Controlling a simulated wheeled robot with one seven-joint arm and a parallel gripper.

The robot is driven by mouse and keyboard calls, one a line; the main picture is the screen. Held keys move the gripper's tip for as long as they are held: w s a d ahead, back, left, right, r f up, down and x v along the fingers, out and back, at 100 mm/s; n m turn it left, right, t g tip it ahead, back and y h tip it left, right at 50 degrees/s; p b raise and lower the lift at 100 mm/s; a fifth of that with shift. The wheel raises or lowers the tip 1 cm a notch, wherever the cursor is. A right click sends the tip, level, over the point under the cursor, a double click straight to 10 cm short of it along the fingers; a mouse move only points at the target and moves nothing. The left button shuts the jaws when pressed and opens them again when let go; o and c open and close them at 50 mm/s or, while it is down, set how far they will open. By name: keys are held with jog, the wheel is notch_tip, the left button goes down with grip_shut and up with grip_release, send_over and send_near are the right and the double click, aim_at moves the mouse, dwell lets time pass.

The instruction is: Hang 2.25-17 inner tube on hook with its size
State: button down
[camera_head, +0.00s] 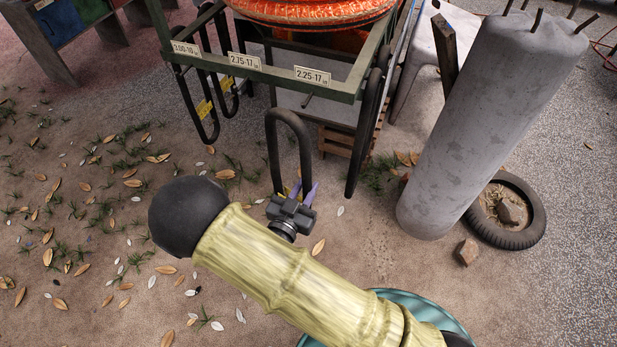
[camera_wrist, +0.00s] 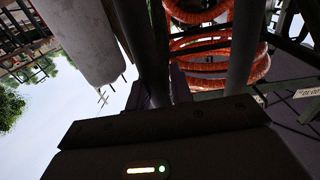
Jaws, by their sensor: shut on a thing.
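A black inner tube (camera_head: 303,150) stands up as a narrow loop from my gripper (camera_head: 298,190), which is shut on its lower part. The gripper is partly hidden by the wrist camera. The loop's top is below the green rack rail (camera_head: 270,75), near the 2.25-17 label (camera_head: 312,75), and appears apart from the rail. A short hook (camera_head: 307,101) shows under that label with nothing seen hanging on it. The 2.75-17 label (camera_head: 245,61) and 3.00-10 label (camera_head: 186,48) are to the left. In the wrist view, dark tube strands (camera_wrist: 243,45) rise past the jaws.
Other black tubes (camera_head: 203,105) with yellow tags hang at the rack's left, and another (camera_head: 367,125) at its right side. An orange hose coil (camera_head: 310,10) lies on top. A grey concrete pillar (camera_head: 480,120) leans at right beside a tire (camera_head: 535,222). Leaf-strewn ground is open at left.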

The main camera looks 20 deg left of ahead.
jog(key=shift+w, duration=0.1)
dwell(0.3)
jog(key=w+d+f+b, duration=0.1)
jog(key=w+f+b, duration=0.2)
jog(key=w, duration=0.8)
jog(key=shift+f, duration=0.25)
dwell(1.5)
jog(key=shift+w, duration=0.1)
dwell(0.5)
jog(key=c, duration=1.1)
grip_release()
jog(key=shift+c, duration=0.2)
